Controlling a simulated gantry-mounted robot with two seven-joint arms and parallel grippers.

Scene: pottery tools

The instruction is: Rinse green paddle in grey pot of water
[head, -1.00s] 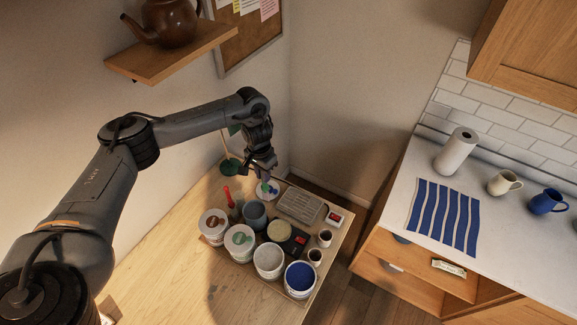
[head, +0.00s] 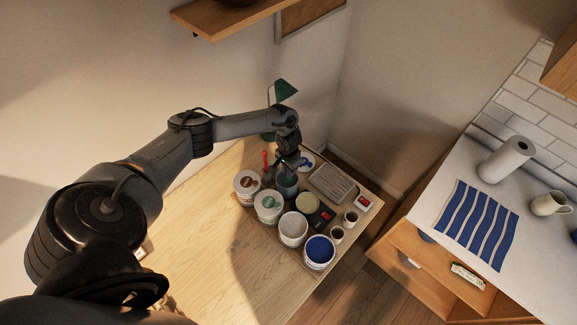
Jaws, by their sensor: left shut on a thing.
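The grey pot (head: 287,186) stands on the wooden table among several white tubs, near the back of the group. My left gripper (head: 289,170) points down right over the pot's mouth, shut on the green paddle. The paddle is mostly hidden by the gripper and the pot; I cannot tell how deep it reaches. The water inside the pot is not visible. My right gripper is not in view.
A grey ridged tray (head: 332,184) lies right of the pot. The table's left side is clear.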

